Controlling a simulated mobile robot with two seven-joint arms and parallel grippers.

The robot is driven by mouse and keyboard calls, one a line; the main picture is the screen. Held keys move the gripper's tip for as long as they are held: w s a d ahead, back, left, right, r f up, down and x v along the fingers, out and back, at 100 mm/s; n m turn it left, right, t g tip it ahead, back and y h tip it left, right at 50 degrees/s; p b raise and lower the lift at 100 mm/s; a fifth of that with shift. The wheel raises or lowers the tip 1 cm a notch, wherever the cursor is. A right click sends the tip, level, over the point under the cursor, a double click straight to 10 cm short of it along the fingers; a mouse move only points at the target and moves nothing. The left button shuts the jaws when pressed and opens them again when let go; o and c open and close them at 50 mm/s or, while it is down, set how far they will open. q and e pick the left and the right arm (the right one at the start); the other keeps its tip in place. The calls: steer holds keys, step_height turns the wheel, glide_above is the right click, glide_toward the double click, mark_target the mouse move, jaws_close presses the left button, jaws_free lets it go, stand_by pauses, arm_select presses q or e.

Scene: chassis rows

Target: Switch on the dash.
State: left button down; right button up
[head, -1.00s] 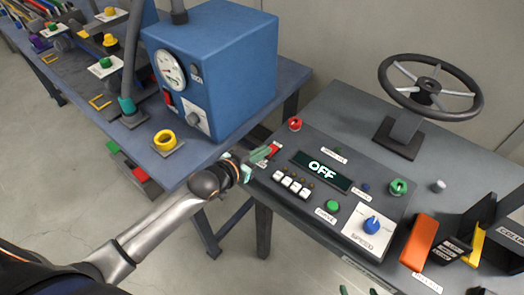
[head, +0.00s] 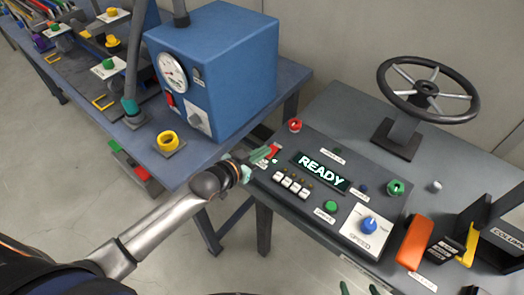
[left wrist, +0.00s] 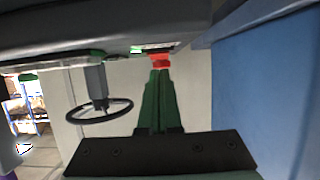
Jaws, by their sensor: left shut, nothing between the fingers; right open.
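The dark dash panel (head: 345,205) lies on the grey table, and its display (head: 321,171) reads READY in lit letters. A red switch (head: 274,150) sits at the panel's far left corner. My left gripper (head: 262,155) is shut and empty, with its green fingertips at the red switch. In the left wrist view the closed fingertips (left wrist: 159,74) are right against or just short of the red switch (left wrist: 160,60); I cannot tell whether they touch. My right gripper (head: 361,288) is open at the bottom edge, only its fingertips showing.
The panel also has a row of white switches (head: 291,184), a green button (head: 330,206), a blue speed knob (head: 369,224) and red (head: 295,125) and green (head: 396,187) knobs. A steering wheel (head: 428,88) stands behind. A blue box (head: 225,70) stands close left.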

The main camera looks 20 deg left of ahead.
arm_select(q)
steer(key=v, duration=1.2)
steer(key=shift+s, duration=0.25)
arm_select(e)
steer(key=shift+r, duration=0.2)
